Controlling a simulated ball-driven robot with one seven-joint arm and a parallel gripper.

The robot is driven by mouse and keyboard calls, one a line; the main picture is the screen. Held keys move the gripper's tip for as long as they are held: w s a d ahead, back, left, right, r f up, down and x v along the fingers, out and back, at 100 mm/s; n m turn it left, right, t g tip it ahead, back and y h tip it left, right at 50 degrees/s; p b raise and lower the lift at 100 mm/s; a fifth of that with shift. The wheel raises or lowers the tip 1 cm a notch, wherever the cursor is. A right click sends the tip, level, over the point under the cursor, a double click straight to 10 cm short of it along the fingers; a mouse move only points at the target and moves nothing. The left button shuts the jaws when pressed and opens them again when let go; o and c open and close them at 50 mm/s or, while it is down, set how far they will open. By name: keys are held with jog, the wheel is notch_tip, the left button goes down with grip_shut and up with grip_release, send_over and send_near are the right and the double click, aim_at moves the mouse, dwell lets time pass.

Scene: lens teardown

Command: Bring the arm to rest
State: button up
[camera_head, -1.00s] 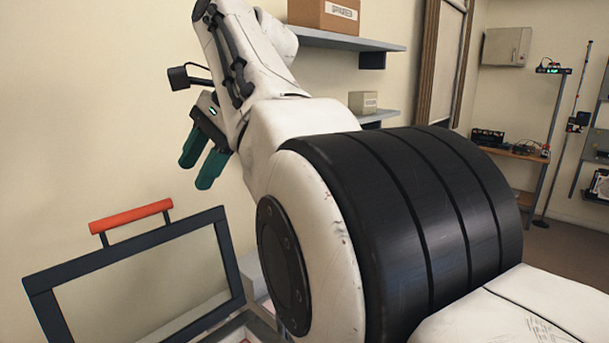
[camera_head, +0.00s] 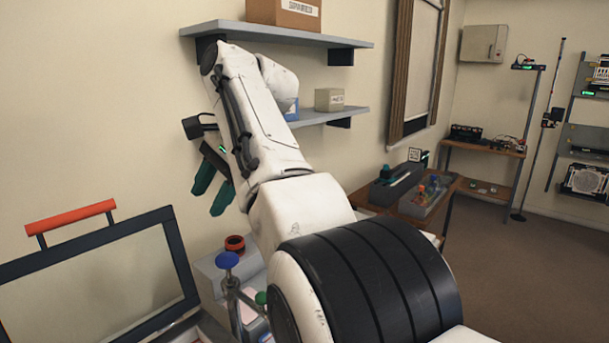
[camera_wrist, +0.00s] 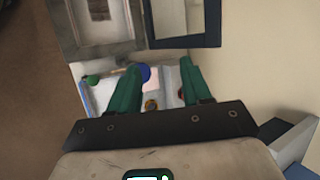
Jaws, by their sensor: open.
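My gripper (camera_head: 212,180) hangs from my raised white arm, its green fingers pointing down and left in the head view. The fingers are apart with nothing between them. In the wrist view my gripper (camera_wrist: 158,82) shows its two green fingers over a pale work surface, well above it. A blue knob (camera_head: 227,260) on a grey stand is below my gripper in the head view.
A dark-framed panel with a red handle (camera_head: 71,217) stands at the left. Shelves (camera_head: 275,34) with boxes hang on the wall behind my arm. A wooden table (camera_head: 421,207) with trays stands to the right. Brown floor lies open at the far right.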

jog(key=d+f+n+t+h, duration=0.1)
jog(key=d+f, duration=0.5)
jog(key=f, duration=0.3)
jog(key=d+f+n+t, duration=0.1)
jog(key=d+f, duration=0.5)
jog(key=f, duration=0.4)
jog(key=d+f+t+h, duration=0.1)
jog(key=d+f, duration=0.6)
jog(key=f, duration=0.2)
jog(key=s+d+f+n+h, duration=0.1)
jog(key=s+d+f+n, duration=0.1)
jog(key=s+d+f, duration=0.75)
jog(key=s+d+f+n+t+h, duration=0.1)
jog(key=s+d+h, duration=0.1)
jog(key=s+d, duration=0.75)
jog(key=s+d+f+n+t+h, duration=0.15)
jog(key=s+d, duration=0.25)
jog(key=s, duration=1.1)
jog(key=s+d+f+g, duration=0.1)
jog(key=s+f+g, duration=0.3)
jog(key=s, duration=0.7)
jog(key=shift+d+f+m+g, duration=0.25)
jog(key=shift+f+m+g, duration=0.1)
jog(key=shift+f, duration=0.25)
